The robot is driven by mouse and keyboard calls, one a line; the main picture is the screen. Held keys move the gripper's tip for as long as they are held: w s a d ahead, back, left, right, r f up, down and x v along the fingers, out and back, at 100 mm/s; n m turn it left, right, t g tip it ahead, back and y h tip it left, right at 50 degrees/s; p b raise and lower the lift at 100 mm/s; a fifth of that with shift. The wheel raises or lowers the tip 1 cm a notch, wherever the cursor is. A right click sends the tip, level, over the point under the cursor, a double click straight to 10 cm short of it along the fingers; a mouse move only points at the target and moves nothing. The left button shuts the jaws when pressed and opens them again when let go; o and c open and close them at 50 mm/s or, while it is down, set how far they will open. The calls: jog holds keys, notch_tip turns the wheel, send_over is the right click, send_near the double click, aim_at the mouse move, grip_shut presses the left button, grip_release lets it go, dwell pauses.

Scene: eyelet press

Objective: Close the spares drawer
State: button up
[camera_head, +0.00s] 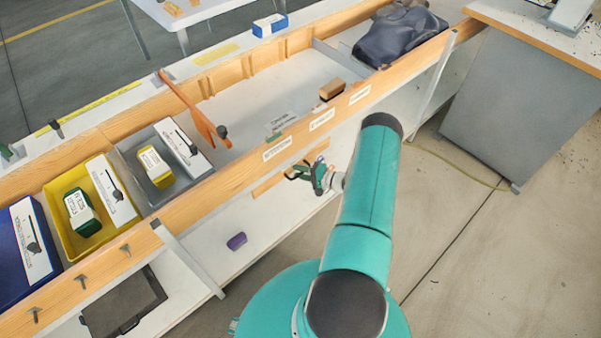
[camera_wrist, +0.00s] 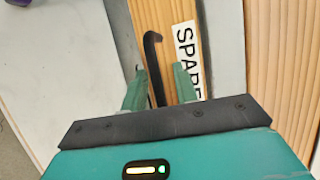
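The spares drawer's wooden front (camera_wrist: 152,14) shows in the wrist view, with a white label (camera_wrist: 185,45) reading "SPARE" and its rest cut off by my finger. In the head view a wooden strip (camera_head: 268,185) below the bench's front rail appears to be this front. A thin black handle (camera_wrist: 154,62) with a hooked end stands in front of it. My gripper (camera_wrist: 160,68) is open, its two green fingers on either side of the handle with gaps showing. In the head view my gripper (camera_head: 312,174) is at the drawer front, beneath the rail. How far the drawer is out is hard to tell.
The labelled wooden rail (camera_head: 300,137) runs above my gripper. A purple object (camera_head: 236,241) lies on the white lower shelf (camera_head: 270,232). A yellow bin (camera_head: 60,215), a grey bin (camera_head: 140,182) and a dark bag (camera_head: 400,36) are on the bench. The floor at right is open.

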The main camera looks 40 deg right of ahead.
jog(key=v, duration=1.3)
jog(key=shift+s, duration=0.35)
jog(key=shift+d, duration=0.15)
jog(key=shift+r, duration=0.1)
jog(key=w+a+r+n+g+y, duration=0.1)
jog(key=w+a+r+n+g, duration=0.25)
jog(key=a+r, duration=0.45)
jog(key=w+a+r+n+g, duration=0.2)
jog(key=a+r+g, duration=0.2)
jog(key=r, duration=0.8)
jog(key=w+a+r+n+g+y, duration=0.1)
jog(key=w+a+r+n+g, duration=0.2)
jog(key=a+r, duration=0.55)
jog(key=s+a+r+n+t+h, duration=0.1)
jog(key=s+a+r+h, duration=0.3)
jog(key=s+a+r, duration=0.4)
jog(key=s+a+r+n+h, duration=0.4)
jog(key=s+a+r, duration=0.4)
jog(key=r, duration=0.6)
jog(key=shift+s+a+t+h, duration=0.2)
jog(key=shift+s+t+h, duration=0.15)
jog(key=shift+s, duration=0.2)
